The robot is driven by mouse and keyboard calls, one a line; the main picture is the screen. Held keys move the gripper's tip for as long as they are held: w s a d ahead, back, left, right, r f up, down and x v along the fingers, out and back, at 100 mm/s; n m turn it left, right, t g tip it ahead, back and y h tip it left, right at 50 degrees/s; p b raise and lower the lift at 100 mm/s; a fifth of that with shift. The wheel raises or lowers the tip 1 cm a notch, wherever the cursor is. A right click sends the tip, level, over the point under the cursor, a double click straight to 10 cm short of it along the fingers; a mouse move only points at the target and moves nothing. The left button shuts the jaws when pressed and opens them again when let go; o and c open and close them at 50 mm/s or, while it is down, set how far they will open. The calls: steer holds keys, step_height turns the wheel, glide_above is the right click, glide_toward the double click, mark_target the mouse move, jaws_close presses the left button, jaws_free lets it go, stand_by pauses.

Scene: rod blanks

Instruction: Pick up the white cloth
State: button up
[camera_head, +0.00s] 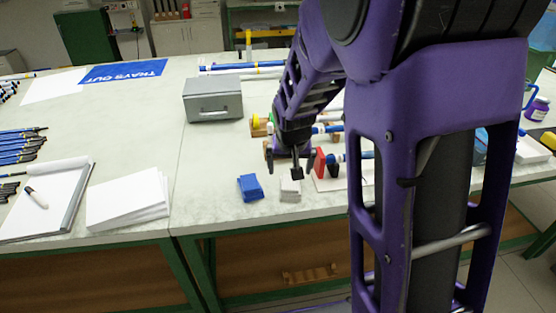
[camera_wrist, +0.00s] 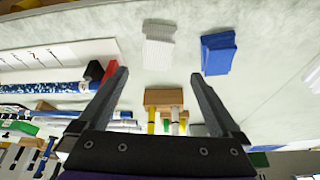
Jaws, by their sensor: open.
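The white cloth (camera_head: 290,190) is a small folded stack lying on the pale worktable near its front edge. It also shows in the wrist view (camera_wrist: 159,47), at top centre, just beyond my fingertips. My gripper (camera_head: 289,165) hangs close behind the cloth in the head view, pointing down, with its fingers apart. In the wrist view my gripper (camera_wrist: 158,74) is open and nothing is between its fingertips. The cloth appears untouched.
A folded blue cloth (camera_head: 250,187) lies left of the white one. Red (camera_head: 319,162) and black (camera_head: 332,164) blocks stand close on the right. A grey metal box (camera_head: 212,99) is further back. Paper stacks (camera_head: 127,202) lie on the left.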

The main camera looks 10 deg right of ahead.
mark_target(290, 183)
steer(key=x, duration=0.3)
steer(key=shift+w+f, duration=0.1)
steer(key=shift+f, duration=0.1)
steer(key=shift+s+b+x, duration=0.15)
steer(key=shift+b+x, duration=0.25)
steer(key=shift+x, duration=0.95)
steer(key=shift+s+b+x, duration=0.15)
steer(key=shift+b+x, duration=0.25)
steer(key=shift+x, duration=0.9)
steer(key=shift+d+f, duration=0.1)
steer(key=shift+d, duration=0.05)
steer(key=shift+c, duration=0.3)
steer(key=c, duration=1.3)
steer(key=shift+o, duration=0.2)
step_height(290, 183, up, 10)
steer(key=p, duration=0.2)
